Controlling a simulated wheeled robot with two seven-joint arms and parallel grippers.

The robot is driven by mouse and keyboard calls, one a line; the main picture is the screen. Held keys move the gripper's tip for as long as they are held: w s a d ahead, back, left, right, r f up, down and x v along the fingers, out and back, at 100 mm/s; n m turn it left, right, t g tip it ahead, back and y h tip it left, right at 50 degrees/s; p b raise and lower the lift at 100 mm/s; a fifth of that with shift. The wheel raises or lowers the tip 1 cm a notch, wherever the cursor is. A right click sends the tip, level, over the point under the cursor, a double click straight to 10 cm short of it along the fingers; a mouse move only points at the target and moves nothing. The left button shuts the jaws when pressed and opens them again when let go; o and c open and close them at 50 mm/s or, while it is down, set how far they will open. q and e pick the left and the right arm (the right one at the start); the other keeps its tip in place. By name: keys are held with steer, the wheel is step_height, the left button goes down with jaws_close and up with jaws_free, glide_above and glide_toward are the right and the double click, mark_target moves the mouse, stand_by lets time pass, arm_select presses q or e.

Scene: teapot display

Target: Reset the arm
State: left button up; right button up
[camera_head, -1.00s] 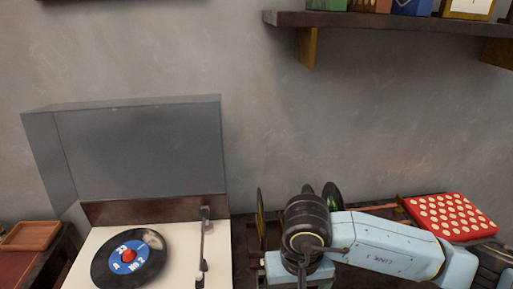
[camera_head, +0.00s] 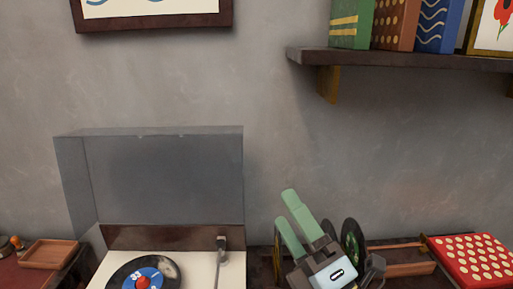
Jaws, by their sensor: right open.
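My right gripper (camera_head: 291,218) is in the lower middle of the head view, right of the record player. Its two green fingers point up and a little left. They stand apart with nothing between them. The rest of my right arm is mostly below the frame edge. My left gripper is not in the view.
A record player (camera_head: 203,265) with a raised clear lid (camera_head: 165,180) holds a black record (camera_head: 168,272). Dark discs (camera_head: 352,240) stand behind my gripper. A red dotted box (camera_head: 475,262) lies right, a wooden tray (camera_head: 48,254) left. A wall shelf (camera_head: 400,60) holds books.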

steer(key=w+d+f+m+h, duration=0.2)
steer(key=d+f+m+h, duration=0.65)
steer(key=m, duration=0.35)
steer(key=s+d+f+m+g+h, duration=0.2)
steer(key=s+d+f+m+g, duration=0.15)
steer(key=f, duration=0.35)
steer(key=s+d+f+m+g+h, duration=0.2)
steer(key=d+f+m+g+h, duration=0.1)
steer(key=f+m+g, duration=0.3)
steer(key=s+d+f+m+g+y, duration=0.1)
steer(key=s+f+m+g, duration=0.1)
steer(key=s+f+g, duration=0.45)
steer(key=s+d+f+m+g, duration=0.1)
steer(key=s+f+m, duration=0.25)
steer(key=s, duration=0.55)
step_height(320, 180, down, 26)
steer(key=s+d+n, duration=0.1)
steer(key=n, duration=0.1)
steer(key=s+d+f+g, duration=0.1)
steer(key=s+d+f, duration=0.1)
steer(key=s+f, duration=0.4)
steer(key=s+d+f+g, duration=0.1)
steer(key=s+d+f, duration=0.2)
steer(key=s+f, duration=0.4)
steer(key=s, duration=0.3)
steer(key=shift+s+d+f+h, duration=0.15)
steer(key=shift+d+f+h, duration=0.1)
steer(key=shift+d+h, duration=0.1)
